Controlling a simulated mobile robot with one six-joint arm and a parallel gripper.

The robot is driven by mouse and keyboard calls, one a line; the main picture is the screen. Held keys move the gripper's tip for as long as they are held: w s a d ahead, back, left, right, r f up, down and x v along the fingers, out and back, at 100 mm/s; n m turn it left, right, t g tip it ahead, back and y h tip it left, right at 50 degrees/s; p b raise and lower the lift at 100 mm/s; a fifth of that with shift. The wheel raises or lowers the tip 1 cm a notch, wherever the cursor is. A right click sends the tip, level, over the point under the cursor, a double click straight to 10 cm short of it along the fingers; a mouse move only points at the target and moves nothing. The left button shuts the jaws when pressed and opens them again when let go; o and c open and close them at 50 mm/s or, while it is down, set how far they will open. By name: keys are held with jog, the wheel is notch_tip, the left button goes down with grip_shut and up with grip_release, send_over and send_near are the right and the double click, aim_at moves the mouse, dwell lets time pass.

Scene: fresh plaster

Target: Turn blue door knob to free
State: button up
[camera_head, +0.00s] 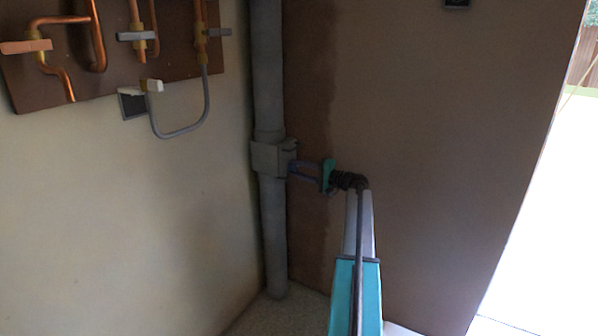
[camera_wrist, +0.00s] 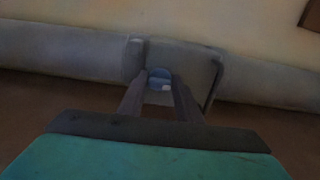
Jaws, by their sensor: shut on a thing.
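A small round blue knob (camera_wrist: 159,74) shows in the wrist view, on the face of a grey box (camera_wrist: 190,62) set on a grey pipe. My gripper (camera_wrist: 161,84) has one finger on each side of the knob and is shut on it. In the head view, my gripper (camera_head: 293,170) reaches leftward to the same grey box (camera_head: 266,157) on the upright pipe. I cannot make out the knob there, and part of it is hidden by the fingers in the wrist view. I cannot tell its turn angle.
The grey pipe (camera_head: 268,70) runs upright in the corner between a cream wall (camera_head: 120,220) and a brown wall (camera_head: 430,150). Copper pipes with lever valves sit on a brown board (camera_head: 115,80) at upper left. A bright opening (camera_head: 560,200) is at right.

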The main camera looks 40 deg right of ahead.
jog(key=o, duration=1)
jog(key=shift+c, duration=0.2)
jog(key=shift+s, duration=0.1)
jog(key=p+v, duration=0.1)
jog(key=v, duration=1.2)
jog(key=shift+s+p, duration=0.3)
jog(key=shift+p, duration=0.1)
jog(key=shift+d+f, duration=0.1)
